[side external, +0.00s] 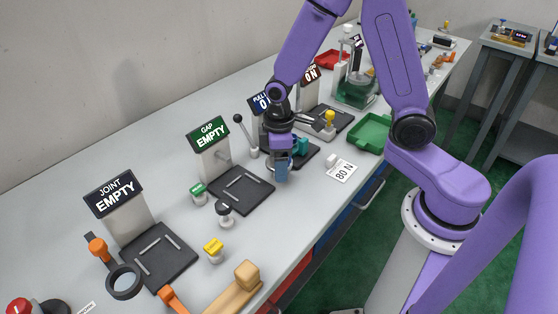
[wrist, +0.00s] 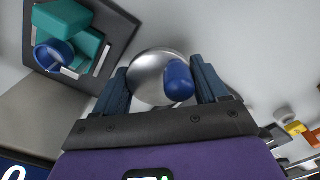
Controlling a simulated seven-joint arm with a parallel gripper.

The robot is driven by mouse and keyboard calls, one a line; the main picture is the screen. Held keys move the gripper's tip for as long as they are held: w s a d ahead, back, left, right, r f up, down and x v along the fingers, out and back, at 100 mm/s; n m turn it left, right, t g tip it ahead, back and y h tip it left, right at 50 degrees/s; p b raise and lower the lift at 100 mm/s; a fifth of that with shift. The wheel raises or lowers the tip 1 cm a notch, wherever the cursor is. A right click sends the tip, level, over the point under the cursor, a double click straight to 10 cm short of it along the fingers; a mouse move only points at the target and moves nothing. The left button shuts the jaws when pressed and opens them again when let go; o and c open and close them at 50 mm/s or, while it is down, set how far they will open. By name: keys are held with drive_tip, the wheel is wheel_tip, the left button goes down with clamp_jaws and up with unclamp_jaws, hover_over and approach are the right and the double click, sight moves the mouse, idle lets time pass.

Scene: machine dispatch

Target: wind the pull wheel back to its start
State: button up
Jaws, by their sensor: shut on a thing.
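The pull wheel is a shiny silver disc (wrist: 150,76) with a blue knob (wrist: 179,80) on its face. In the wrist view it lies between my two fingers. My gripper (wrist: 163,82) is shut on the wheel, one finger on either side of its rim. In the side view my gripper (side external: 281,172) points down at the pull station, in front of its display (side external: 261,103), which reads 0. A teal block (side external: 301,146) sits on the station's dark pad, and the wrist view shows a teal fixture (wrist: 72,30) with a blue round part.
A black-knobbed lever (side external: 242,125) stands close to the left of my gripper. A card reading 80 N (side external: 343,172) and a green tray (side external: 371,133) lie to the right. The gap station pad (side external: 240,190) is empty of parts at the near left.

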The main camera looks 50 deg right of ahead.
drive_tip(key=o, duration=1)
drive_tip(key=shift+o, duration=0.2)
drive_tip(key=shift+r, duration=0.1)
wheel_tip(320, 180, up, 17)
drive_tip(key=shift+r, duration=0.15)
drive_tip(key=s+f+n, duration=0.1)
drive_tip(key=s+f, duration=0.1)
drive_tip(key=s, duration=0.8)
drive_tip(key=s+f+n, duration=0.2)
drive_tip(key=s+f, duration=0.1)
drive_tip(key=s, duration=0.8)
drive_tip(key=shift+d+f, duration=0.25)
